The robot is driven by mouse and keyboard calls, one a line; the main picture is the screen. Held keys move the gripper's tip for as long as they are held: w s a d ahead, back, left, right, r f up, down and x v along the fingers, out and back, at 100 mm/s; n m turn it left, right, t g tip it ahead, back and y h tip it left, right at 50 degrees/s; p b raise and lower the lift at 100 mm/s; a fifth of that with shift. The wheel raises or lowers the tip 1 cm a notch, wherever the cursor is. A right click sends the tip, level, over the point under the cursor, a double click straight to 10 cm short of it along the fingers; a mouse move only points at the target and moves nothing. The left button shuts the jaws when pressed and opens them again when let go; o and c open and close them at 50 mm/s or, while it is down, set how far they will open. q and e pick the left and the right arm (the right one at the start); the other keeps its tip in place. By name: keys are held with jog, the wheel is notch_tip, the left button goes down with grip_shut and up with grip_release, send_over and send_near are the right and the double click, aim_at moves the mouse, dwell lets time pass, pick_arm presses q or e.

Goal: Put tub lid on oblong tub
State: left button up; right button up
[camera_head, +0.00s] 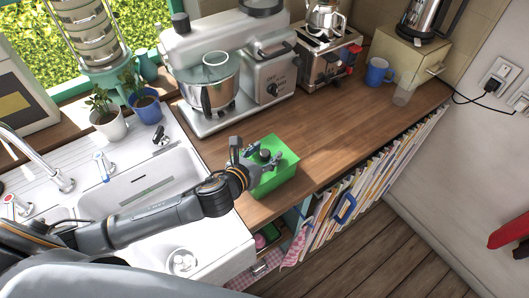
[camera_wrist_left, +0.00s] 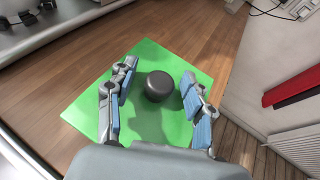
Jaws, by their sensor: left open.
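The oblong tub (camera_head: 272,184) is green and stands on the wooden counter right of the sink. Its green lid (camera_head: 284,150) with a dark round knob covers the top; in the left wrist view the lid (camera_wrist_left: 150,65) and its knob (camera_wrist_left: 159,86) show from above. The lid looks seated on the tub, though my arm hides part of the near edge. My left gripper (camera_head: 265,161) is over the lid. In the left wrist view its open fingers (camera_wrist_left: 158,88) stand on both sides of the knob, apart from it. My right gripper is not in view.
The sink (camera_head: 150,190) lies left of the tub. A stand mixer (camera_head: 225,75) stands behind it, with a toaster (camera_head: 328,60) and a blue mug (camera_head: 378,71) farther right. The counter right of the tub is clear. Books (camera_head: 370,180) fill the shelf below.

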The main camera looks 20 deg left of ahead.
pick_arm(q)
jog(key=v, duration=1.2)
jog(key=shift+s+f, duration=0.1)
dwell(0.5)
